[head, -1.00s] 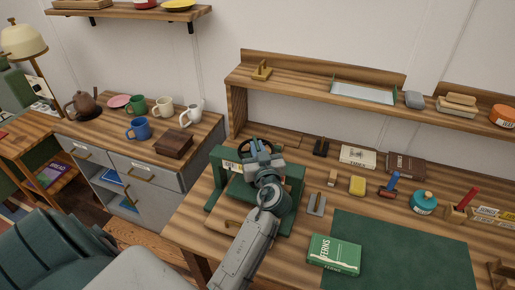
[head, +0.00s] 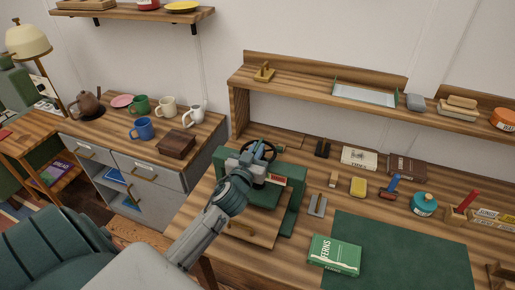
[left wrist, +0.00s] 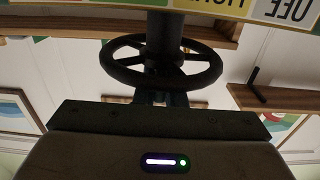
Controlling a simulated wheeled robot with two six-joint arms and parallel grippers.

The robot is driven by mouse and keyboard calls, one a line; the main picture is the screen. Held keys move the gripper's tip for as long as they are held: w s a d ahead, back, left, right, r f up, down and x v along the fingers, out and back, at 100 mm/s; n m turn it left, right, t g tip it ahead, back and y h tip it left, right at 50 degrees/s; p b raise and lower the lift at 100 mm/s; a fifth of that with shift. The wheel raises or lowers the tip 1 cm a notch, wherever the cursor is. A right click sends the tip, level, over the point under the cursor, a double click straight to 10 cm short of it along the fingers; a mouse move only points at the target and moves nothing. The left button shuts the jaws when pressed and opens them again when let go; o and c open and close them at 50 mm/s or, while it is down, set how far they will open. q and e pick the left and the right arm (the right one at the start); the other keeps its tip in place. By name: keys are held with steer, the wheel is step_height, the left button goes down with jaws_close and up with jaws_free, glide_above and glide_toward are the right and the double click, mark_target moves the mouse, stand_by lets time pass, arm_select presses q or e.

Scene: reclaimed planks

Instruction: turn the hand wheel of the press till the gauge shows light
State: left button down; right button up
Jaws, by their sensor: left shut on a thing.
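The green press (head: 292,190) stands at the left end of the bench. Its dark hand wheel (head: 270,149) sits on top. My left gripper (head: 247,160) is at the near-left side of the wheel, shut on its rim. In the left wrist view the wheel (left wrist: 118,72) lies straight ahead, and my gripper (left wrist: 161,98) meets its near rim; the fingertips are hard to make out. The gauge strip (head: 276,179) shows partly behind my arm, with a red part. Its lettered edge (left wrist: 285,12) shows upside down in the left wrist view. I cannot read a pointer. My right gripper is out of view.
Right of the press lie a grey metal piece (head: 317,205), a yellow block (head: 358,187) and a green book (head: 334,254). A green mat (head: 420,250) covers the bench's right front. A shelf (head: 300,85) runs behind. A grey cabinet (head: 165,190) stands left.

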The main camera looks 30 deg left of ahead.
arm_select(q)
steer(key=shift+a+r+m+h+p, duration=0.1)
steer(key=shift+m+h+p, duration=0.2)
steer(key=shift+m+h, duration=0.45)
steer(key=shift+h, duration=0.35)
steer(key=shift+t, duration=0.3)
steer(key=c, duration=1.5)
jaws_free()
steer(key=shift+s+f+b, duration=0.25)
steer(key=shift+s+b, duration=0.1)
steer(key=shift+s, duration=0.1)
steer(key=s+d+b, duration=0.1)
steer(key=s+b, duration=0.3)
steer(key=s, duration=0.5)
steer(key=shift+s, duration=0.35)
